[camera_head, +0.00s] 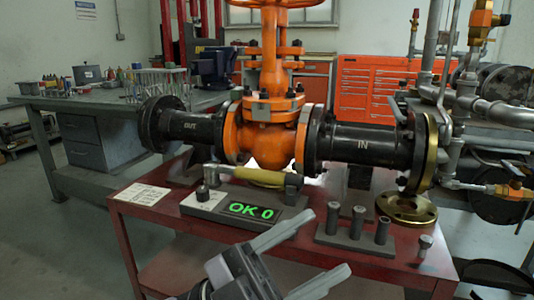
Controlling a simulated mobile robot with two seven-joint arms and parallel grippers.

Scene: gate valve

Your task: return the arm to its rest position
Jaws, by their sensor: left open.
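My left gripper (326,243) comes up from the bottom middle of the head view. Its two grey fingers are spread apart with nothing between them. It is in front of the red table (170,222), near its front edge, and touches no object that I can see. My right gripper is not in the picture. The orange gate valve (268,139) stands behind on the table, between black pipe pieces marked OUT and IN.
A device with a green "OK 0" display (250,211) and a yellow-handled tool (252,174) lie before the valve. A block with dark posts (356,236), a brass flange (406,207) and a small metal piece (425,245) are at right. A card (143,194) lies left.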

